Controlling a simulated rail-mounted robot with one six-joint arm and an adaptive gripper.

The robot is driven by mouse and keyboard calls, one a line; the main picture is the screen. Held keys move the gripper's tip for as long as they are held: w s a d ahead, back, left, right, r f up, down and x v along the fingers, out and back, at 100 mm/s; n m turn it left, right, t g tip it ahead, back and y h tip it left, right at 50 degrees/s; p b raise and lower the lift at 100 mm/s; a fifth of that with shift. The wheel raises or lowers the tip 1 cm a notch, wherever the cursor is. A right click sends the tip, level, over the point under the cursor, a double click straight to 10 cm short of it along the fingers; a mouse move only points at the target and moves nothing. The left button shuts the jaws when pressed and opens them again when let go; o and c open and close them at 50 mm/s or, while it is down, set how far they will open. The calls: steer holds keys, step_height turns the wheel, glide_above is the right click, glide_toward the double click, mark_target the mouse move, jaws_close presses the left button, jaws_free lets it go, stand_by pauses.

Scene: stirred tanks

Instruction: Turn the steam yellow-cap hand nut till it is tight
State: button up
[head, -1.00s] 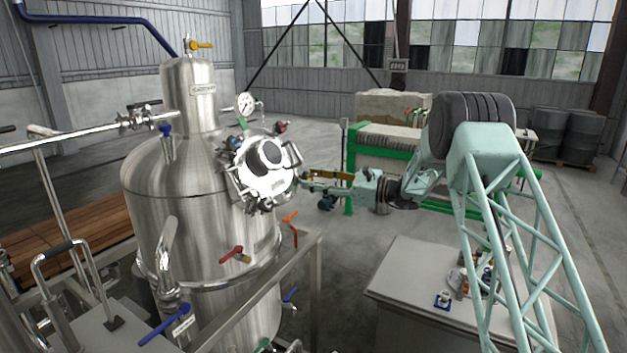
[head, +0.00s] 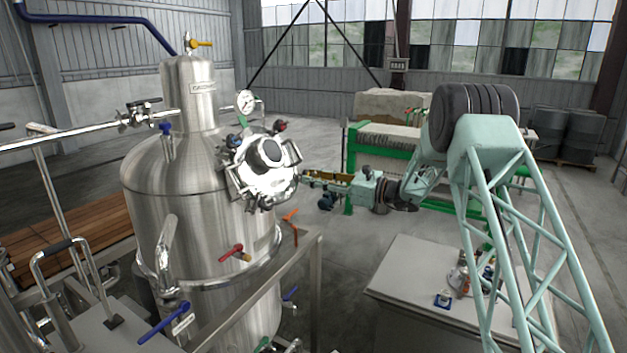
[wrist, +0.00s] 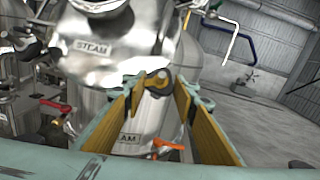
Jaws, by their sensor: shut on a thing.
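The steel tank (head: 190,210) has a round manway lid (head: 268,185) facing my arm. My gripper (head: 306,177) is at the right edge of this lid in the head view. In the wrist view, my gripper (wrist: 160,82) has yellow-faced fingers closing around a dark hand nut with a yellow cap (wrist: 158,80). It is shut on this nut. The nut's lower part and stud are partly hidden by the fingers. A plate reading STEAM (wrist: 103,47) is on the bright metal just behind and left of it. In the head view the nut is too small to make out.
A pressure gauge (head: 246,101) stands above the lid. A red-handled valve (head: 232,252) and an orange lever (head: 290,216) are below it. A grey cabinet (head: 400,290) with small items stands at the lower right. Open floor lies beyond the tank.

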steer(key=shift+s+a+r+m+t+h+b, duration=0.15)
steer(key=shift+m+t+h+b, duration=0.3)
steer(key=shift+m+t+h, duration=1.45)
steer(key=shift+s+a+m+t+h+b, duration=0.1)
steer(key=shift+s+m+t+h+b, duration=0.25)
steer(key=shift+m, duration=3)
steer(key=shift+a+r+m+t+h+b, duration=0.1)
steer(key=shift+m+t+h+b, duration=0.65)
steer(key=shift+m, duration=1.9)
steer(key=shift+h, duration=0.3)
steer(key=o, duration=0.8)
steer(key=shift+o, duration=0.2)
